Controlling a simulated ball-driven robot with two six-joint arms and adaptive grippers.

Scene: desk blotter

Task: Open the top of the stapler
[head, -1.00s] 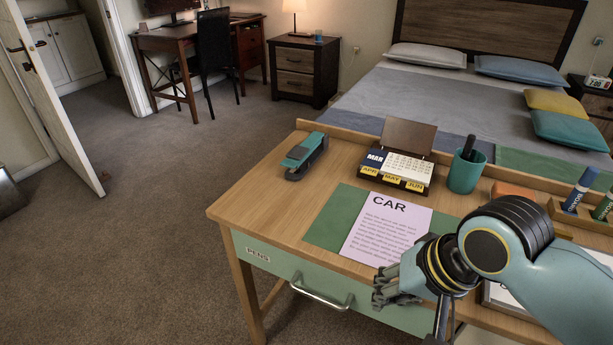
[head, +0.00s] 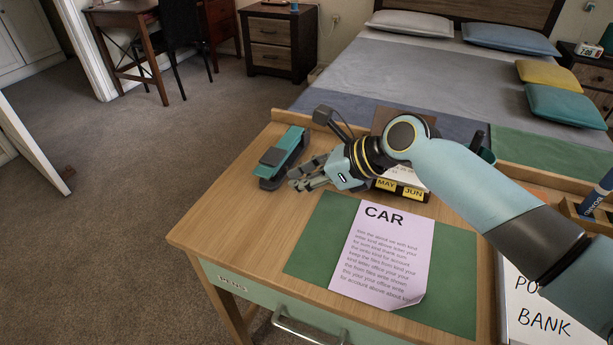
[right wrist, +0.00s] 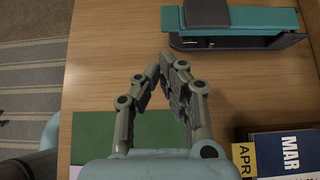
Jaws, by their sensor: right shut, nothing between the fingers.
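The teal and dark grey stapler (head: 284,158) lies on the back left part of the wooden desk. In the right wrist view the stapler (right wrist: 240,27) lies crosswise at the top, with a dark block on its teal top. Its top looks closed down over the base. My right gripper (head: 298,180) is just right of the stapler and in front of it, with its fingers pointing toward it. In the right wrist view the fingertips of my right gripper (right wrist: 167,62) are together and empty, a small gap short of the stapler. My left gripper is not in view.
A flip calendar (head: 402,188) stands right of my right gripper, partly hidden by my arm. A paper headed CAR (head: 380,250) lies on the green blotter (head: 312,240). A white POST BANK item (head: 540,318) is at the right. The desk's left end is clear.

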